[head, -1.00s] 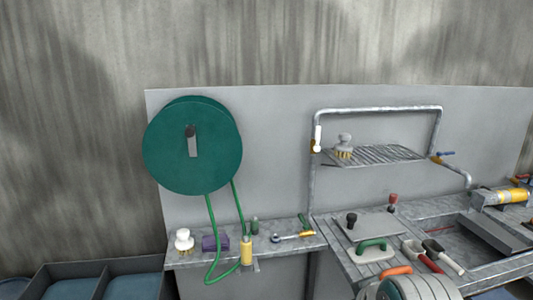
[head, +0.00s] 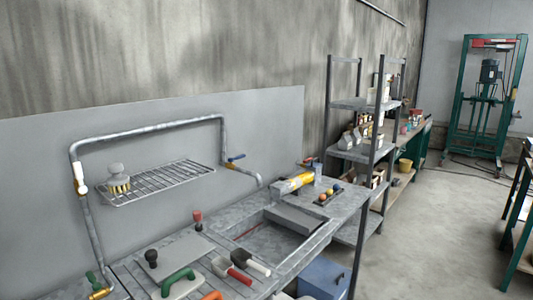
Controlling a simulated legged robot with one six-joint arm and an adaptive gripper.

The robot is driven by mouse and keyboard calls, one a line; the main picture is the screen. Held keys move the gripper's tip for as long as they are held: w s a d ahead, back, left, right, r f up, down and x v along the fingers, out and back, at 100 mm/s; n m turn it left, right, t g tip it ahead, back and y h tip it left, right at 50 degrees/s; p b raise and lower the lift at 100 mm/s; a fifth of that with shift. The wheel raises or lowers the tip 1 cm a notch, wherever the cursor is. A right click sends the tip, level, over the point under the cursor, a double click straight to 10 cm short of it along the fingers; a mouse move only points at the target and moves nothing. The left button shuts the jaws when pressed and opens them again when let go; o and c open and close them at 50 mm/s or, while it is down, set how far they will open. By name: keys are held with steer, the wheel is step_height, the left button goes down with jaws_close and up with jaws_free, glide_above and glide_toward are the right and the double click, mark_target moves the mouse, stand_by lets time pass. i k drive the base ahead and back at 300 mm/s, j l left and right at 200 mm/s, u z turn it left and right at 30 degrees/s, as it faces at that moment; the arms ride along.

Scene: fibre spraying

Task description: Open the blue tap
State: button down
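The blue tap (head: 236,158) is a small blue lever handle with a brass-coloured body. It sits on the right-hand downpipe of the grey pipe frame, just right of the wire rack. The pipe below it bends over to the right above the workbench. The handle lies roughly sideways across the pipe; whether the valve is open or closed I cannot tell. My gripper is not in view.
A white-handled tap (head: 81,178) is on the left pipe. A brush (head: 117,179) stands on the wire rack (head: 165,184). The workbench (head: 340,208) holds a sink, trowels (head: 180,281) and a yellow cylinder (head: 295,183). Shelves (head: 358,105) stand beyond; floor (head: 440,235) at right is clear.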

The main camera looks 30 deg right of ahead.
mark_target(237, 158)
steer(key=i+l+z, duration=0.15)
steer(key=l, duration=0.25)
steer(key=i+l+z, duration=0.2)
steer(key=l, duration=0.15)
steer(key=i+l+u, duration=0.15)
steer(key=l, duration=0.2)
steer(key=i+l+u, duration=0.2)
steer(key=l, duration=0.15)
steer(key=i+l+u, duration=0.15)
steer(key=l, duration=0.25)
steer(key=i+l+u, duration=0.2)
steer(key=l, duration=0.2)
steer(key=l+u, duration=0.15)
steer(key=l, duration=0.25)
steer(key=i+l+u, duration=0.15)
steer(key=l, duration=0.3)
